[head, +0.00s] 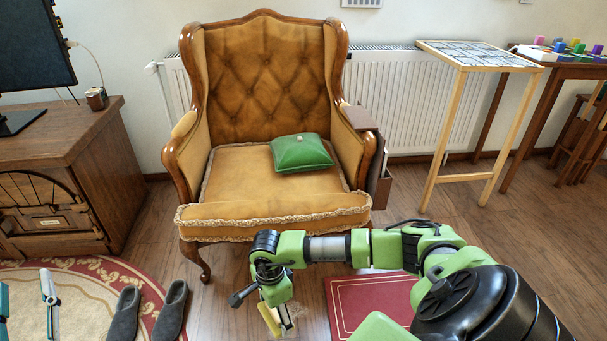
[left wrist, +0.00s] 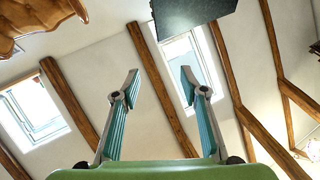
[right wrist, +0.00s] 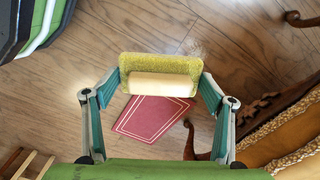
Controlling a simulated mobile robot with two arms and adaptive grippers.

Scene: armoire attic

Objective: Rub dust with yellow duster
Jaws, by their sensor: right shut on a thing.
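The yellow duster (right wrist: 160,65), a fuzzy yellow pad with a pale wooden back, is held between the fingertips of my right gripper (right wrist: 160,82). In the head view the duster (head: 269,318) shows as a small yellow strip below my right gripper (head: 274,296), low in front of the armchair. A faint greyish speckled patch, perhaps the dust (head: 291,318), lies on the wooden floor beside the duster. I cannot tell whether the duster touches the floor. My left gripper (left wrist: 155,76) is open and empty, with the ceiling behind it in its wrist view.
An ochre armchair (head: 263,215) with a green cushion (head: 301,153) stands just ahead. A red white-bordered mat (head: 345,290) lies right of the gripper. Slippers (head: 172,309) and a round rug (head: 85,290) are at left. A wooden cabinet (head: 70,150) and a tiled table (head: 478,54) flank the chair.

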